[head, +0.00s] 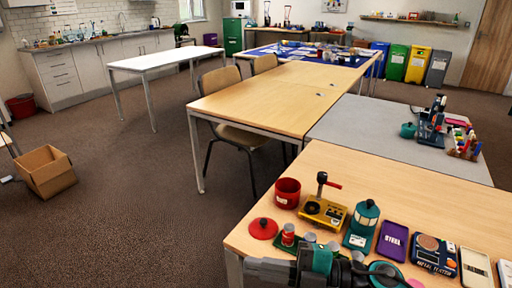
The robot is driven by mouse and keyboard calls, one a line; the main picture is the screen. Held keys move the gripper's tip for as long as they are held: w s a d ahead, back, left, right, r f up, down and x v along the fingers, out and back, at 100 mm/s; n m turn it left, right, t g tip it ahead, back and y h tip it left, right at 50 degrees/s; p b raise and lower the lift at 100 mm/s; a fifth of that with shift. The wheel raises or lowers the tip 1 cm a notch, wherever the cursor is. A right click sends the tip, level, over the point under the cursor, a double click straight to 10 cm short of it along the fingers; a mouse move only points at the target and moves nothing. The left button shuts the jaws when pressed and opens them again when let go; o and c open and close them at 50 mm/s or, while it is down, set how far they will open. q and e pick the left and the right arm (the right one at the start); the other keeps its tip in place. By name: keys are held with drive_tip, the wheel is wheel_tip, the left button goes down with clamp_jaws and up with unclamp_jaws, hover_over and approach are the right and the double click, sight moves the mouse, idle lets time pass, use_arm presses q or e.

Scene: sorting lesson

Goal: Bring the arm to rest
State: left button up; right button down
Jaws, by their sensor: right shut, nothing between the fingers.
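My right arm reaches in along the bottom edge of the head view, low over the near front of the wooden table (440,190). Its gripper (258,267) points left, is shut and holds nothing. My left gripper is out of view.
Floor left of the table is free up to a cardboard box (47,172).

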drive_tip(key=w+d+f+m+t+h+p, duration=0.1)
drive_tip(key=w+d+f+m+t+h, duration=0.1)
drive_tip(key=d+m+t+h, duration=0.35)
drive_tip(key=w+d+f+m+t+h, duration=0.2)
drive_tip(key=m+t, duration=0.5)
drive_tip(key=m, duration=0.3)
drive_tip(key=s+d+f+m+g+h, duration=0.2)
drive_tip(key=s+d+f+m+h, duration=0.2)
drive_tip(key=f, duration=0.4)
drive_tip(key=s+d+f+m+g+h, duration=0.3)
drive_tip(key=s+d+f+m+h, duration=0.2)
drive_tip(key=f, duration=0.3)
drive_tip(key=shift+s+d+f+p, duration=0.25)
drive_tip(key=shift+s+p, duration=0.1)
drive_tip(key=shift+s, duration=0.25)
